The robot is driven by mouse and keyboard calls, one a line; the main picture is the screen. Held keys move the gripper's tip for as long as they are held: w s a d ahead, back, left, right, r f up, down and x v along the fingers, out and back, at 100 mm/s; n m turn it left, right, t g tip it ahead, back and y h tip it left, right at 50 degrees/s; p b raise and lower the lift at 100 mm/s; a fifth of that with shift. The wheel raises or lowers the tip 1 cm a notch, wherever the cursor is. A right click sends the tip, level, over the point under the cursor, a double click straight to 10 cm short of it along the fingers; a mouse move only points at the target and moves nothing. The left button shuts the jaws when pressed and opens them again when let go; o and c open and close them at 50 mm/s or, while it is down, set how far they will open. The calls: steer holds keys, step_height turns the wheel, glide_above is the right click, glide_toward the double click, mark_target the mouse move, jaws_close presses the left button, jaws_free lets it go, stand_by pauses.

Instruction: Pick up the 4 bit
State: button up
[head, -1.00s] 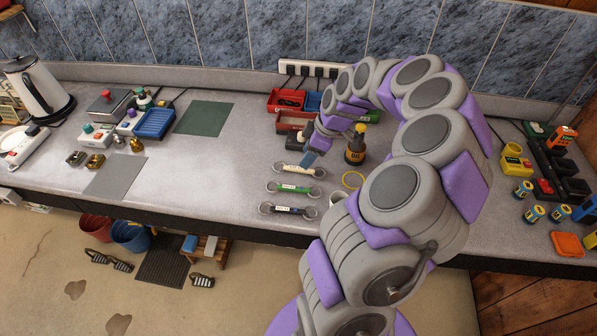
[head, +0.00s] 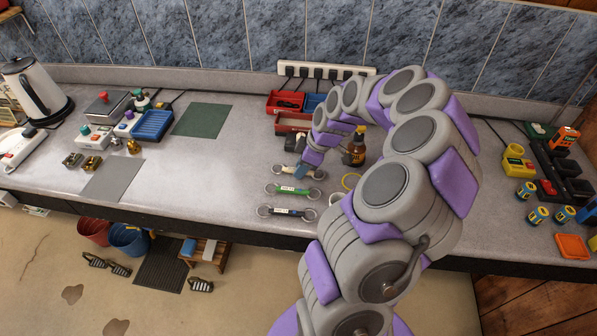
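Three bits with a ring at each end lie in a column on the counter. The far one has a cream bar (head: 287,169), the middle one a green bar (head: 291,190), and the near one a dark bar with a pale label (head: 286,212). The labels are too small to read, so I cannot tell which is the 4 bit. My gripper (head: 301,173) points down at the right part of the cream bit and hides some of it. I cannot tell whether it touches the bit or whether its fingers are open.
Red trays (head: 285,103) and a power strip (head: 325,69) are behind. A grey mat (head: 115,180) lies left. The counter between mat and bits is clear.

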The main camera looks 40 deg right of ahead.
jaws_close()
